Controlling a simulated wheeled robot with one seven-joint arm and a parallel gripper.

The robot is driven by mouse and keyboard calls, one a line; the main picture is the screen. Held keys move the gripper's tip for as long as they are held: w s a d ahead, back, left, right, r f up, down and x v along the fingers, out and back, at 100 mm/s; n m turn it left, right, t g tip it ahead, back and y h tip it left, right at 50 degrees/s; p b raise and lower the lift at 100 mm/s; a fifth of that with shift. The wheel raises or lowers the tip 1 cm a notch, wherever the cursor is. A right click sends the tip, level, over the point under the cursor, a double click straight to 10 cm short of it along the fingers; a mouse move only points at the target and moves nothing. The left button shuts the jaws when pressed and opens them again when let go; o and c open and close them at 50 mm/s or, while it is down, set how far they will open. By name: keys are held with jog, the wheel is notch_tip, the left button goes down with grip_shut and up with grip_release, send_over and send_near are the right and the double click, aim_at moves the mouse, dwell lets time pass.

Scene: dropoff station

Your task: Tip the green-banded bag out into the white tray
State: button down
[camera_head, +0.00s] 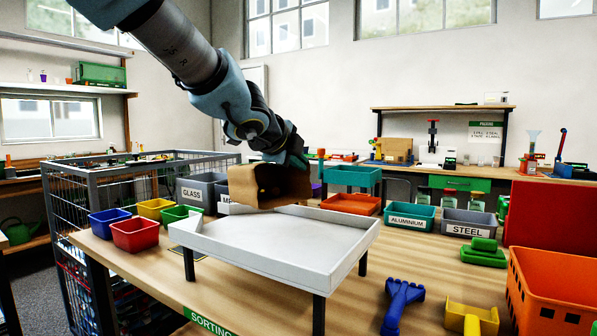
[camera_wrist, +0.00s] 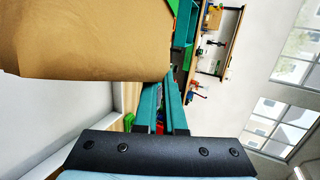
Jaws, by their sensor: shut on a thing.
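The brown paper bag (camera_head: 268,186) is held in the air over the back part of the white tray (camera_head: 275,238), tilted on its side. A green band on it cannot be made out in the head view. In the wrist view the brown bag (camera_wrist: 90,40) fills the upper left. My gripper (camera_head: 297,160) is at the bag's upper right side, shut on it. In the wrist view its teal fingers (camera_wrist: 162,90) reach to the bag's edge. The tray stands on dark legs on the table, and its visible floor is bare. The bag's inside cannot be seen.
Red (camera_head: 135,234) and blue (camera_head: 108,222) bins stand left of the tray, with grey bins behind. An orange tray (camera_head: 350,204), aluminium bin (camera_head: 410,218) and steel bin (camera_head: 470,224) stand behind right. A blue scoop (camera_head: 402,304) and orange crate (camera_head: 552,292) are front right.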

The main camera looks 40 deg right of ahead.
jog(key=shift+s+f+m+t+b, duration=0.65)
jog(key=shift+s+b, duration=0.1)
jog(key=shift+b, duration=3.15)
jog(key=s+b, duration=0.1)
jog(key=b, duration=0.3)
jog(key=m+t+h+b, duration=0.1)
jog(key=b, duration=0.3)
jog(key=s+m+b, duration=0.1)
jog(key=b, duration=0.3)
jog(key=shift+s+a+f+t, duration=0.15)
jog(key=shift+s+f+t, duration=0.1)
jog(key=shift+s+t, duration=0.1)
jog(key=s+m+t+h+b, duration=0.1)
jog(key=b, duration=0.3)
jog(key=shift+s+b, duration=0.1)
jog(key=shift+b, duration=0.3)
jog(key=shift+r, duration=0.25)
notch_tip(320, 180, up, 9)
jog(key=p, duration=0.8)
jog(key=shift+p, duration=0.3)
jog(key=shift+f, duration=0.15)
